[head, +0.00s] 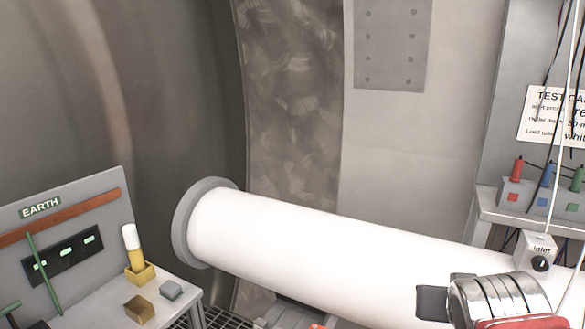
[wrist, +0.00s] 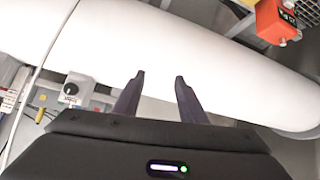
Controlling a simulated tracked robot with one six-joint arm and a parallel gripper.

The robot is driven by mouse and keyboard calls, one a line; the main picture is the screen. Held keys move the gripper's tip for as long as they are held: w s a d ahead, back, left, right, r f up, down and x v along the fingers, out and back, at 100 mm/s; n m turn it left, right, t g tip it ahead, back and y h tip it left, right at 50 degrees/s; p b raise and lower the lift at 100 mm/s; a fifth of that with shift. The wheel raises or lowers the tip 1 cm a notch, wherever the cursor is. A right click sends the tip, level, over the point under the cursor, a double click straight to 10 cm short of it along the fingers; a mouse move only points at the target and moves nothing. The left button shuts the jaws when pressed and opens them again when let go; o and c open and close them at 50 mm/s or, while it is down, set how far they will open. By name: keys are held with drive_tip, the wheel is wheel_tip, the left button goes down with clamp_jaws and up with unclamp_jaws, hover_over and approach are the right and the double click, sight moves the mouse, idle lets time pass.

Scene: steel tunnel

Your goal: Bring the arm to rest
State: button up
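My gripper (wrist: 159,80) shows in the wrist view with its two dark fingers apart and nothing between them. Behind the fingertips lies the large white cylinder (wrist: 215,62); I cannot tell the distance between them. In the head view the silver and red part of my arm is at the bottom right, in front of the same white cylinder (head: 330,245). The fingers cannot be made out clearly there.
At left, a bench (head: 190,284) holds a yellow-and-white cylinder (head: 134,250) in a holder and two small blocks, beside the EARTH panel (head: 75,240). At right are an inlet box (head: 537,252), hanging cables and a sign (head: 555,115). An orange box (wrist: 277,20) shows in the wrist view.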

drive_tip(key=s+a+f+n+g+y, duration=0.3)
drive_tip(key=s+a+f, duration=0.3)
drive_tip(key=s+a, duration=0.4)
drive_tip(key=shift+a+f+y, duration=0.35)
drive_tip(key=shift+a+y, duration=0.05)
drive_tip(key=shift+a, duration=0.75)
